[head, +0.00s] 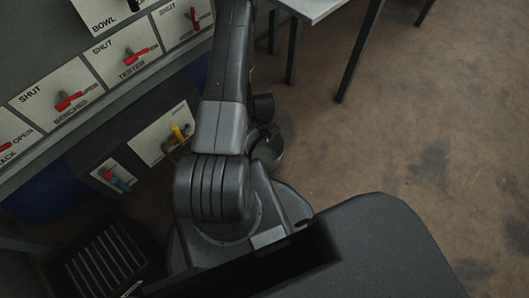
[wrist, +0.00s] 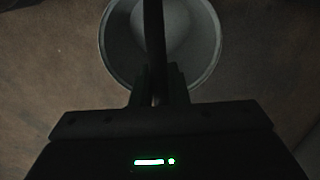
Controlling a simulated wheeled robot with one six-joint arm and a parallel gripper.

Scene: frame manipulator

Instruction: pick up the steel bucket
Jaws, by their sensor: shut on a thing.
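The steel bucket (wrist: 196,62) is a grey round pail seen from above in the wrist view, its rim below my gripper. Its dark handle (wrist: 154,30) runs up across the middle of the opening. My gripper (wrist: 159,82) is shut on this handle, a finger on each side of it. In the head view a small part of the bucket (head: 271,153) shows beside my arm, which hides the rest. The wrist view is dark, and I cannot tell whether the bucket touches the floor.
A panel with red-handled levers (head: 70,101) marked SHUT and OPEN stands at the left. Lower plates hold a yellow lever (head: 180,133) and a blue-and-red one (head: 116,181). A black slatted crate (head: 100,265) is at lower left. A table (head: 312,8) stands at the top. The brown floor (head: 400,120) is clear at right.

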